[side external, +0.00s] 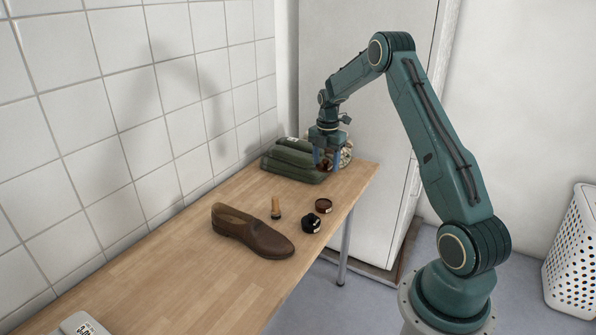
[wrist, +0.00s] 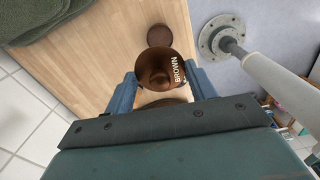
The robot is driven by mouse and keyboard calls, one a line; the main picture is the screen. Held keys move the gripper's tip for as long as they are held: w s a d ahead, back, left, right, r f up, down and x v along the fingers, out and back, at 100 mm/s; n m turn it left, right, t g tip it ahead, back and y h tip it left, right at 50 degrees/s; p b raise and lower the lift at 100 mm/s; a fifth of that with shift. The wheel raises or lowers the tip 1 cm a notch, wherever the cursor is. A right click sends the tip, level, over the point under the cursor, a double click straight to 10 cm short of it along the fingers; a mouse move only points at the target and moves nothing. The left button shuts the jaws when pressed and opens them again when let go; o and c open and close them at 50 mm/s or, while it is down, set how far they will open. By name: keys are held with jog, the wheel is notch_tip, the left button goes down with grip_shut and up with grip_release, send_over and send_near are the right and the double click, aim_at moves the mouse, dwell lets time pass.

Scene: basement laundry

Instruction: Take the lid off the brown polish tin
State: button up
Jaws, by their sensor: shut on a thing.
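My gripper (side external: 327,168) is shut on a round brown lid (wrist: 160,68), which carries the white word BROWN in the wrist view. It holds the lid in the air above the table. An open tin with a brown top (side external: 323,205) sits on the table, below and apart from the gripper in the side view. A round brown thing beyond the lid in the wrist view (wrist: 160,36) looks like this tin. The held lid is small and partly hidden by the fingers in the side view.
A black tin-like object (side external: 311,223) stands close to the brown tin. A small wooden-handled brush (side external: 275,208) and a brown shoe (side external: 252,232) are to the left. Folded green towels (side external: 292,160) lie near the wall. Bare tabletop (side external: 190,270) lies in front.

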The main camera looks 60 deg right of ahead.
jog(key=shift+r, duration=3)
jog(key=shift+w+f, duration=0.1)
jog(key=shift+w, duration=0.75)
jog(key=w+a+f+n, duration=0.1)
jog(key=w, duration=0.9)
jog(key=shift+a+f, duration=0.3)
jog(key=shift+a, duration=0.05)
jog(key=shift+w, duration=0.1)
send_over(292, 201)
notch_tip(292, 201, down, 16)
jog(key=shift+w+r, duration=0.1)
jog(key=shift+r, duration=0.05)
jog(key=shift+f, duration=2.15)
